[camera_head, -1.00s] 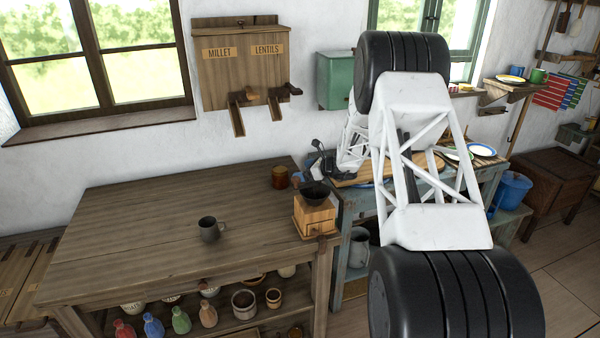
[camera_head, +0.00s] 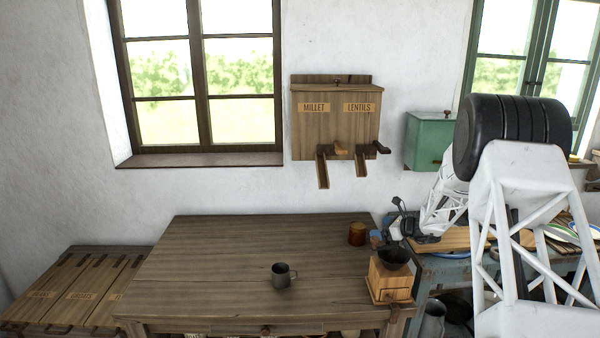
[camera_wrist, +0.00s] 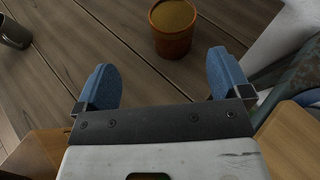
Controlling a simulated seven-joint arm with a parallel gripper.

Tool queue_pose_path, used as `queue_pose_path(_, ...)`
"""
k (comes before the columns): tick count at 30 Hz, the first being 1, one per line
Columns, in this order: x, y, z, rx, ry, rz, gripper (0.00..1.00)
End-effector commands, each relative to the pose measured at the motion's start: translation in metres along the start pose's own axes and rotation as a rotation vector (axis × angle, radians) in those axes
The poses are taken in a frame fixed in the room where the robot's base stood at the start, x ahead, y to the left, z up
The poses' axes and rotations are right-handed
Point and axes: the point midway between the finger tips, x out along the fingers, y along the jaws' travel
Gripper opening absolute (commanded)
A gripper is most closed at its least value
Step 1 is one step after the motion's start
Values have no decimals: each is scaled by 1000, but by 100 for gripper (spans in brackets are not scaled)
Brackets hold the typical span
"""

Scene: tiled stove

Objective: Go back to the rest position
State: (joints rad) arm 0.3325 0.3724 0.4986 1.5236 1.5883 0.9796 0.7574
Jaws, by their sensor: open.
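My gripper (camera_wrist: 162,88) is open and empty in the wrist view, its two blue fingertips spread wide. An amber-brown cup (camera_wrist: 173,30) stands on the wooden table ahead of the fingers, apart from them. In the head view my gripper (camera_head: 386,238) is small and partly hidden near the table's right end, just behind the coffee grinder (camera_head: 390,278). The amber cup (camera_head: 357,234) shows there just left of the gripper. My white arm reaches in from the right.
A dark mug (camera_head: 283,276) stands on the wooden table (camera_head: 210,270); most of the tabletop is clear. A millet and lentils dispenser (camera_head: 336,125) hangs on the wall, with a green box (camera_head: 430,140) to its right. A blue-grey bench (camera_head: 450,272) stands at right.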

Motion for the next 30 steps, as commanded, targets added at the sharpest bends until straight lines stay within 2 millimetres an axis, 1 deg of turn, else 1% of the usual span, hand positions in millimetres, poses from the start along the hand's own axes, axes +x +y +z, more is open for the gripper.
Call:
queue_pose_path(1,-4,6,11,-26,6,9,95)
queue_pose_path(5,-15,27,39,-109,29,41,95)
queue_pose_path(9,-29,57,73,-222,61,87,95)
queue_pose_path(15,-54,102,118,-390,107,151,95)
queue_pose_path(21,-82,150,155,-560,153,215,95)
queue_pose_path(30,-127,222,200,-814,220,307,95)
